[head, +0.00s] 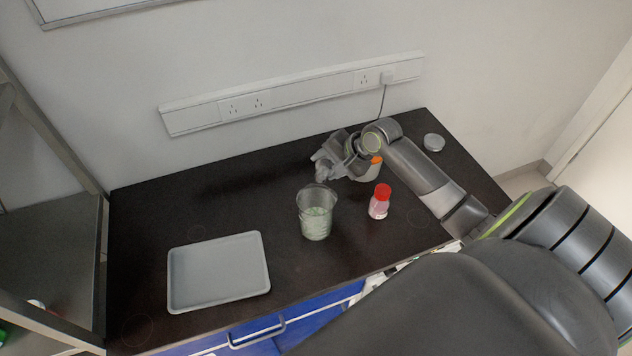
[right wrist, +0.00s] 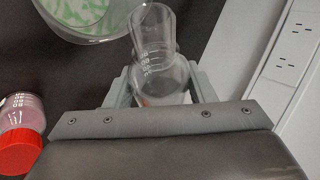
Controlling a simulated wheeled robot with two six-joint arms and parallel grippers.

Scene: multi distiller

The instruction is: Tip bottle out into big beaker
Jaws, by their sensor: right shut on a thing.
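A big clear beaker (head: 317,213) stands upright on the dark table, with greenish-white contents in its lower part. It also shows at the top left of the right wrist view (right wrist: 85,14). My right gripper (head: 322,165) is behind the beaker and shut on a clear glass bottle (right wrist: 158,62) with white graduation marks. In the head view the bottle's neck points down and left, near the beaker's far rim. Whether liquid is in the bottle I cannot tell. My left gripper is not in view.
A red-capped bottle with pinkish contents (head: 379,201) stands right of the beaker; it also shows in the right wrist view (right wrist: 22,130). A grey tray (head: 262,262) lies at left. A round silvery lid (head: 434,142) lies at the back right. A socket strip (head: 300,90) runs along the wall.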

